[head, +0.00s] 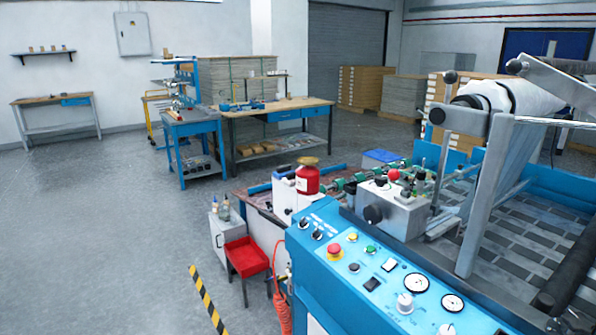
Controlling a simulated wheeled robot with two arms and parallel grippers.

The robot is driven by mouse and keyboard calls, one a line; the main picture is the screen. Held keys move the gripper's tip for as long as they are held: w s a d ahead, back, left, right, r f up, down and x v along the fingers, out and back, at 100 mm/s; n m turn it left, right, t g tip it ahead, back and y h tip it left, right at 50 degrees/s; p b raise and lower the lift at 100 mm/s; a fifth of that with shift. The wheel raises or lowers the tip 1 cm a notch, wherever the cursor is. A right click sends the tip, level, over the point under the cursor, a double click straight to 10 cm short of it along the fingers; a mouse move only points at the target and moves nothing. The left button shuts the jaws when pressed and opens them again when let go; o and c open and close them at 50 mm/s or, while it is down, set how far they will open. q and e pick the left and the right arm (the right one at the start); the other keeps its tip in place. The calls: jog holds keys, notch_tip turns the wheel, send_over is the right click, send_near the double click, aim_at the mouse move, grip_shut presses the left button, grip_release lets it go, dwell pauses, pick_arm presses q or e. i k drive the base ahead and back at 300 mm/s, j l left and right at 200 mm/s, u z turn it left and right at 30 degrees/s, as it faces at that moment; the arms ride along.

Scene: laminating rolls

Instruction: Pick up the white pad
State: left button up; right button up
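I cannot make out a white pad with certainty in the head view. A large white roll (525,97) is mounted on the blue laminating machine (345,295) at the right, with a pale sheet hanging down from it. A small white block (284,196) stands beside a red can (307,179) at the machine's far left end. Neither of my grippers shows in this view.
The blue control panel has a red button (334,251), dials and gauges. A red bin (247,257) and a small white cabinet (225,230) stand left of the machine. A wooden-topped workbench (290,104) stands farther back. The grey floor at left is open.

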aim_at(289, 181)
jog(key=i+j+z, duration=0.1)
jog(key=i+j, duration=0.2)
jog(key=i+j+z, duration=0.1)
jog(key=i+j, duration=0.15)
jog(key=j, duration=0.15)
jog(key=i+j+z, duration=0.1)
jog(key=i+j, duration=0.2)
jog(key=i+j+z, duration=0.1)
jog(key=i+j, duration=0.15)
jog(key=j, duration=0.2)
jog(key=i+j+z, duration=0.1)
jog(key=i+j, duration=0.15)
jog(key=j, duration=0.15)
jog(key=i+j+z, duration=0.1)
jog(key=j, duration=0.35)
jog(key=i, duration=0.1)
